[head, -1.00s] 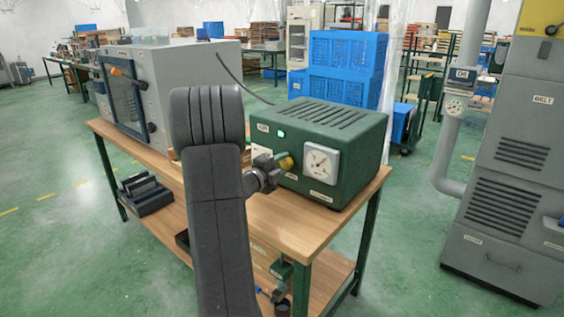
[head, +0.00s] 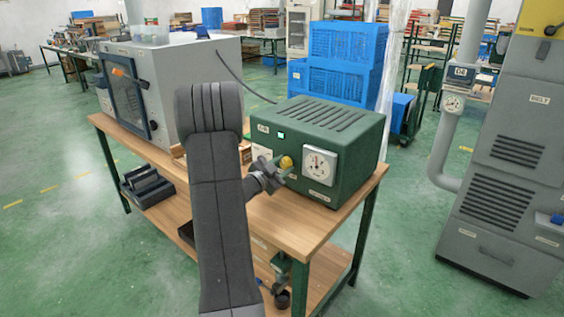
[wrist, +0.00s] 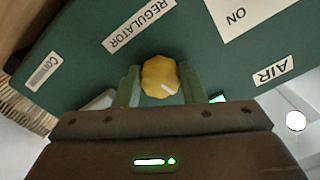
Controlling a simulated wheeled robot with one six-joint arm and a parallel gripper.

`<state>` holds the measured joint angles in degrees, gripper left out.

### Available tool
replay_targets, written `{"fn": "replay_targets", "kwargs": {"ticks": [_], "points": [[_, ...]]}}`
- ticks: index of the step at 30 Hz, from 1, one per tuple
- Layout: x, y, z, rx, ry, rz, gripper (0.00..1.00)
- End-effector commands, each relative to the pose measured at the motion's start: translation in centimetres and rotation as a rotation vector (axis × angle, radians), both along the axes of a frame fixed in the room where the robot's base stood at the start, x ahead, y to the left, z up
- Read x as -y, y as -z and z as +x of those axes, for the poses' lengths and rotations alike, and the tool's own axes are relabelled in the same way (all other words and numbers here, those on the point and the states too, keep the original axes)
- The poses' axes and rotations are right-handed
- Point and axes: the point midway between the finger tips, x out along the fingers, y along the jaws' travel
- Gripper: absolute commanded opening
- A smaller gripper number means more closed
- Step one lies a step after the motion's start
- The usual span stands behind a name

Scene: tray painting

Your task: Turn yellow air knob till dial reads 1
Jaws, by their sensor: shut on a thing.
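The yellow air knob (head: 286,162) is on the front of the green air box (head: 345,115), just left of the white dial (head: 320,166). The dial's needle stands near upright; its numbers are too small to read. My gripper (head: 279,170) is at the knob. In the wrist view, the knob (wrist: 160,75) sits between the two green fingers of my gripper (wrist: 159,88), which are shut on it from both sides. A pale mark on the knob's face points to the lower right in that view. The dial's face is not clear there.
The green box stands on a wooden bench (head: 310,215). A grey cabinet with a window (head: 190,85) is behind my arm at left. Blue crates (head: 340,60) stand behind the box. A grey machine (head: 510,160) is at right, with green floor between.

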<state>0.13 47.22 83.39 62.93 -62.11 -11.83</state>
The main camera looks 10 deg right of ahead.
Motion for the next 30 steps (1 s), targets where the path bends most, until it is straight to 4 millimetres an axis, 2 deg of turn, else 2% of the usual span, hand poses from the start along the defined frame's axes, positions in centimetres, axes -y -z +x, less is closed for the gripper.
{"fn": "replay_targets", "kwargs": {"ticks": [15, 30], "points": [[0.04, 0.09, -0.18, -0.328, -0.001, -0.251, 0.14], [0.08, 0.27, -0.24, -0.431, -0.001, -0.331, 0.14]]}}
